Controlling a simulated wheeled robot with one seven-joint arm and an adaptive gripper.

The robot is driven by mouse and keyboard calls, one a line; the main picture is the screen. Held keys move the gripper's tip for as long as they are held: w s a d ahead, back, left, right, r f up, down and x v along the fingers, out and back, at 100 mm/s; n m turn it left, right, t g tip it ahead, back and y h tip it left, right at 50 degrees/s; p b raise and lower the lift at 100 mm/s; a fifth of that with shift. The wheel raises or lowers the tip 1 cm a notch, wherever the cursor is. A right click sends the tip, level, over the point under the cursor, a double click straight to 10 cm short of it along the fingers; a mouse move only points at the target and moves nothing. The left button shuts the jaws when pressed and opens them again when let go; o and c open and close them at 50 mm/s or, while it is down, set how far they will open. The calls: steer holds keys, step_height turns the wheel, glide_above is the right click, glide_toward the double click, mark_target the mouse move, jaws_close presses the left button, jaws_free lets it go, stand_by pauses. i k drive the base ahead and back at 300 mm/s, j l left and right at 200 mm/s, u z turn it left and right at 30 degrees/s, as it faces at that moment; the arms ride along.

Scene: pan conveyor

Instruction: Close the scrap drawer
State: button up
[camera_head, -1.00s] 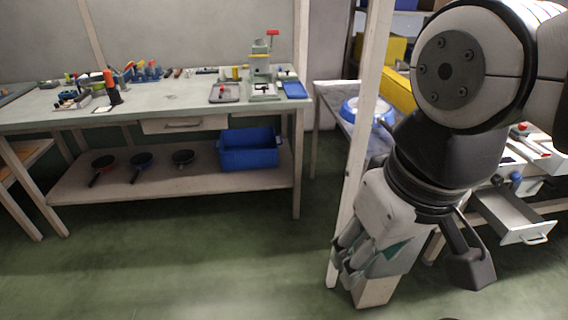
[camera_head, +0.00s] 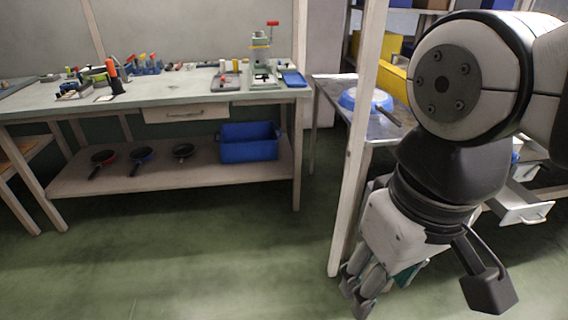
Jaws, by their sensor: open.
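A pale grey drawer (camera_head: 525,212) with a bar handle on its front stands pulled out under a bench at the right. My arm hides its rear part and most of that bench. A second drawer (camera_head: 187,114) sits under the top of the left workbench and looks shut. My gripper (camera_head: 355,291) hangs low, pointing down and left, in front of the pale post. It is open and I see nothing between its fingers. It is well left of the pulled-out drawer and apart from it.
The left workbench (camera_head: 160,94) carries tools, with several pans and a blue crate (camera_head: 249,142) on its lower shelf. A pale upright post (camera_head: 360,150) stands behind my gripper. A blue pan (camera_head: 366,99) lies on a metal table. The green floor (camera_head: 200,250) is clear.

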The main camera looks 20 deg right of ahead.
mark_target(514, 204)
steer(key=k+l+z, duration=0.1)
steer(key=l+z, duration=0.85)
steer(key=i+l+z, duration=0.1)
steer(key=l+z, duration=0.4)
steer(key=i+j+u, duration=0.1)
steer(key=i+u, duration=0.25)
steer(key=i, duration=0.3)
